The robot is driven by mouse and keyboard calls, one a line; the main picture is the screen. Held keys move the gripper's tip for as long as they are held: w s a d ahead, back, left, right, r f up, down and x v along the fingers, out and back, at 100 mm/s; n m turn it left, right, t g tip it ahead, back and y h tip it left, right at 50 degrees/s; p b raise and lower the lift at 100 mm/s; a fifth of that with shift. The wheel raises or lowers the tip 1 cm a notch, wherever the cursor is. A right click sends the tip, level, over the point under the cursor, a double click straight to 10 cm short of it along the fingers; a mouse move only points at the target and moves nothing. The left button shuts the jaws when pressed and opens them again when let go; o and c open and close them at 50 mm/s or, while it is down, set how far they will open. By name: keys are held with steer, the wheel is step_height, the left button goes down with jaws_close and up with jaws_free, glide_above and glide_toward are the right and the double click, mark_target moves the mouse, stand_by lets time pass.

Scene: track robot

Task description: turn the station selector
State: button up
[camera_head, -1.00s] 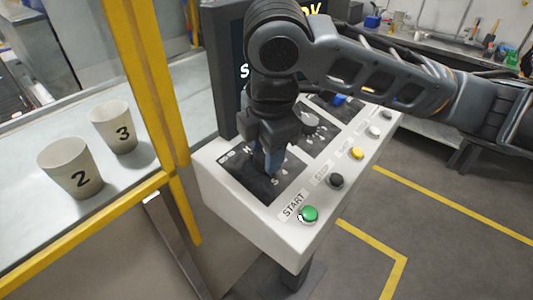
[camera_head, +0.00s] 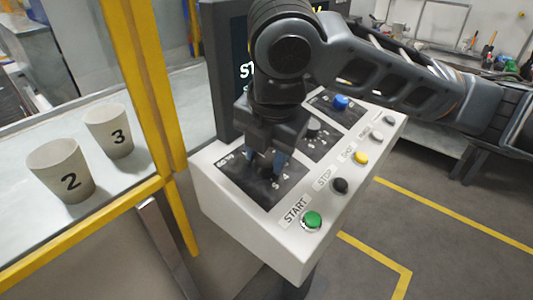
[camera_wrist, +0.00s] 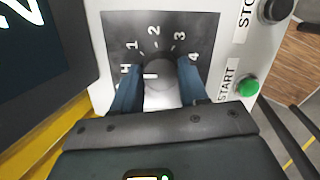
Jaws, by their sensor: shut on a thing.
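The station selector is a round dark grey knob (camera_wrist: 161,75) on a black plate (camera_wrist: 117,27) marked H, 1, 2, 3 and 4. Its short white pointer line is on the left side of the knob, toward the H. My gripper (camera_wrist: 160,90) is shut on the knob, one blue finger on each side. In the head view my gripper (camera_head: 267,168) reaches down onto the selector plate (camera_head: 230,172) at the panel's near left; the knob is hidden there by the fingers.
The white panel (camera_head: 250,225) also carries a green START button (camera_head: 312,221), a black STOP button (camera_head: 340,185), a yellow button (camera_head: 361,157), a second knob (camera_head: 314,128) and a blue button (camera_head: 341,102). A dark screen stands behind. Cups 2 (camera_head: 62,172) and 3 (camera_head: 109,131) stand left, beyond a yellow frame (camera_head: 150,80).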

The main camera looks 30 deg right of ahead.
mark_target(271, 182)
stand_by(0.3)
steer(key=o, duration=1.1)
steer(key=shift+c, duration=0.2)
steer(key=shift+r, duration=0.15)
steer(key=v, duration=0.7)
steer(key=shift+r, duration=0.3)
steer(key=shift+s+f, duration=0.1)
steer(key=shift+s, duration=0.15)
